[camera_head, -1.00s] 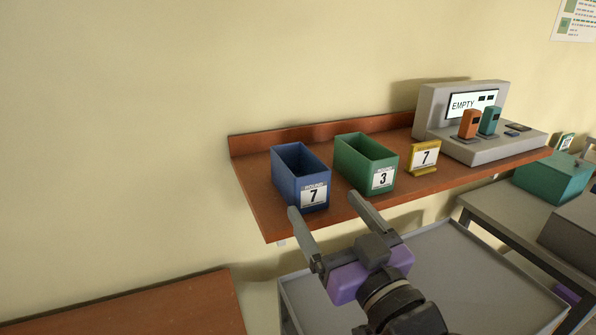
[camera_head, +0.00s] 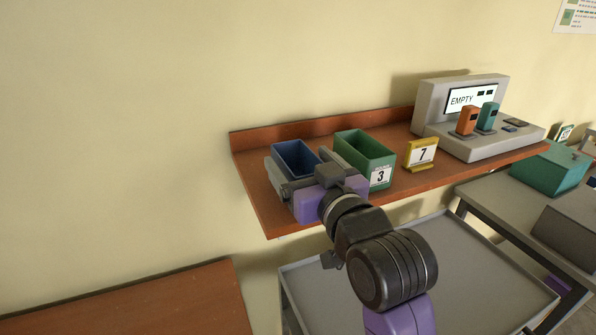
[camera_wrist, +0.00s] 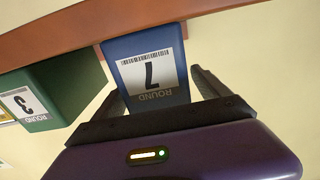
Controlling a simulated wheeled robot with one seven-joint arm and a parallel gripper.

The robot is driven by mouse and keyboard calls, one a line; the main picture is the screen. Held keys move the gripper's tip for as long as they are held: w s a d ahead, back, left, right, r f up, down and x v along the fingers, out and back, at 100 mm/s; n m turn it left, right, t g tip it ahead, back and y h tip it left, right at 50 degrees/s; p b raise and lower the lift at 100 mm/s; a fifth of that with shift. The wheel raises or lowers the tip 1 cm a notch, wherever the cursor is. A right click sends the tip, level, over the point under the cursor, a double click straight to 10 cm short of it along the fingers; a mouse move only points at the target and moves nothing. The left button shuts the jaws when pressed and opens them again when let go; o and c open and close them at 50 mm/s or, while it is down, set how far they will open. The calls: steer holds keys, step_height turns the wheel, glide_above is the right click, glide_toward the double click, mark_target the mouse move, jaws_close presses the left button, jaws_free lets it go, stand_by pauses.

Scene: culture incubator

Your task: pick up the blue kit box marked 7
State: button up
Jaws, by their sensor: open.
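The blue kit box (camera_head: 293,158) stands upright on the brown wall shelf, open at the top. Its white label with a 7 shows upside down in the wrist view (camera_wrist: 148,77); in the head view my gripper hides it. My gripper (camera_head: 296,172) is open at the box, one finger along its left side and the other between it and the green box. In the wrist view the fingers (camera_wrist: 160,97) lie on both sides of the blue box. I cannot tell whether they touch it.
A green box marked 3 (camera_head: 364,150) stands close on the right. Further right are a yellow stand marked 7 (camera_head: 421,154) and a grey device reading EMPTY (camera_head: 432,103). The shelf (camera_head: 262,206) has a raised back edge. A grey tray table (camera_head: 470,262) stands below.

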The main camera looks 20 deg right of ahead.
steer(key=shift+w, duration=0.9)
steer(key=shift+c, duration=0.3)
steer(key=c, duration=1.4)
steer(key=shift+c, duration=0.5)
steer(key=shift+r, duration=0.1)
